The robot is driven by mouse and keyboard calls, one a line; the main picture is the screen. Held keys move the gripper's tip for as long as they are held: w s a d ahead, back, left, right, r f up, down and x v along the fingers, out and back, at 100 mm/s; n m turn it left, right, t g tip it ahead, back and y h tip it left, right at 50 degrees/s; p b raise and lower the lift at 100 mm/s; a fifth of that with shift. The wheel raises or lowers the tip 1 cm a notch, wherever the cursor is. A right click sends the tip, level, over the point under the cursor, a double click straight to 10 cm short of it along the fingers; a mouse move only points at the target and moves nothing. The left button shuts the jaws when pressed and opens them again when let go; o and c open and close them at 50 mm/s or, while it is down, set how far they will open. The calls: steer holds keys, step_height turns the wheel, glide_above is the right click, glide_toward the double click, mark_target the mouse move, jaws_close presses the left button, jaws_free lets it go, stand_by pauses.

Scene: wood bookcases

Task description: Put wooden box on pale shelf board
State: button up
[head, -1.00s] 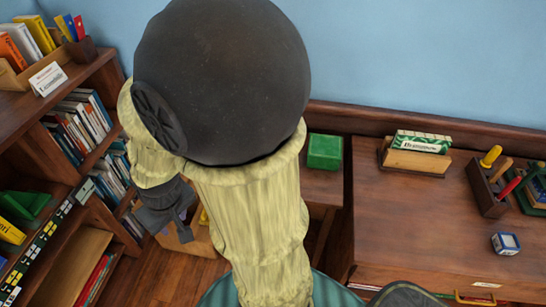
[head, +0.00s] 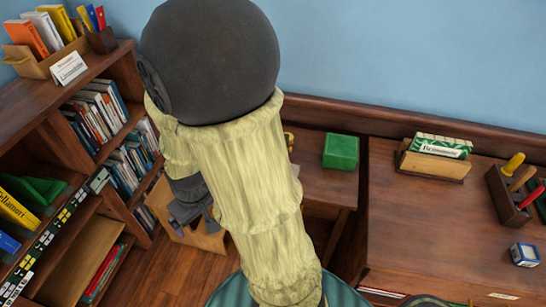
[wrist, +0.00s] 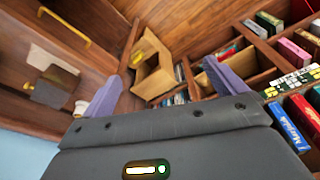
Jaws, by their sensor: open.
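The wooden box (head: 206,240) is light brown and stands low by the floor, between the bookcase and a small side table; my forearm hides part of it in the head view. In the wrist view the box (wrist: 152,78) shows an open side and lies ahead, between my purple fingers. My gripper (wrist: 163,74) is open and empty, apart from the box. In the head view my gripper (head: 192,212) hangs over the box, its fingertips partly unclear. The pale shelf board (head: 82,262) is a light panel in a lower compartment of the left bookcase.
The left bookcase (head: 52,128) holds several books, green blocks and a domino-like strip. A green box (head: 341,151) sits on the side table. The desk (head: 400,225) at right carries a card holder, a tool rack and a small cube. Some wooden floor (head: 165,268) is clear.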

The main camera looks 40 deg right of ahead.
steer(key=s+d+f+n+g+h+b, duration=0.1)
steer(key=d+f+n+h+b, duration=0.1)
steer(key=d+f, duration=0.35)
steer(key=d+f+n+h+b, duration=0.2)
steer(key=d+f+n, duration=0.1)
steer(key=f, duration=0.6)
steer(key=s+d+f+n+g+h+b, duration=0.1)
steer(key=d+f+n+h+b, duration=0.2)
steer(key=f, duration=0.5)
steer(key=d+f+n+t+h, duration=0.1)
steer(key=d+n+h, duration=0.2)
steer(key=d, duration=0.4)
steer(key=w+d+r+n+t+h+b, duration=0.3)
steer(key=n+t, duration=0.5)
steer(key=n, duration=0.4)
steer(key=w+r+h+b, duration=0.1)
steer(key=w+r+h, duration=0.1)
steer(key=w+r, duration=0.1)
steer(key=shift+w+d+r, duration=0.3)
steer(key=shift+w+d, duration=0.1)
steer(key=shift+f, duration=0.1)
